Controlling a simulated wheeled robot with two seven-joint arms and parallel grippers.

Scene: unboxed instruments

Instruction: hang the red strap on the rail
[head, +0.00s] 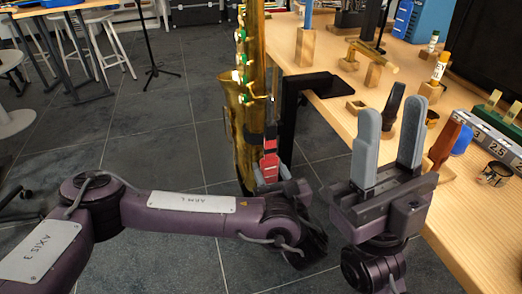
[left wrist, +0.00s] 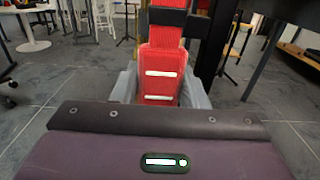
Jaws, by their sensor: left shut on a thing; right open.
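The red strap (head: 269,163) hangs upright in front of the gold saxophone (head: 248,85). My left gripper (head: 270,182) is shut on its lower end. In the left wrist view the strap (left wrist: 161,75) shows two white stripes between the grey fingers, and a dark piece (left wrist: 178,17) crosses it higher up. A black bracket (head: 288,120) at the table edge stands just right of the strap; I cannot tell whether it is the rail or whether the strap touches it. My right gripper (head: 391,130) is open and empty, fingers upward, beside the table edge.
The wooden table (head: 335,108) on the right carries wooden blocks, a yellow-capped bottle (head: 440,66), a grey numbered block (head: 495,135) and a blue case (head: 428,30). Stools (head: 100,40) and a thin stand (head: 148,45) are far left. The floor between is clear.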

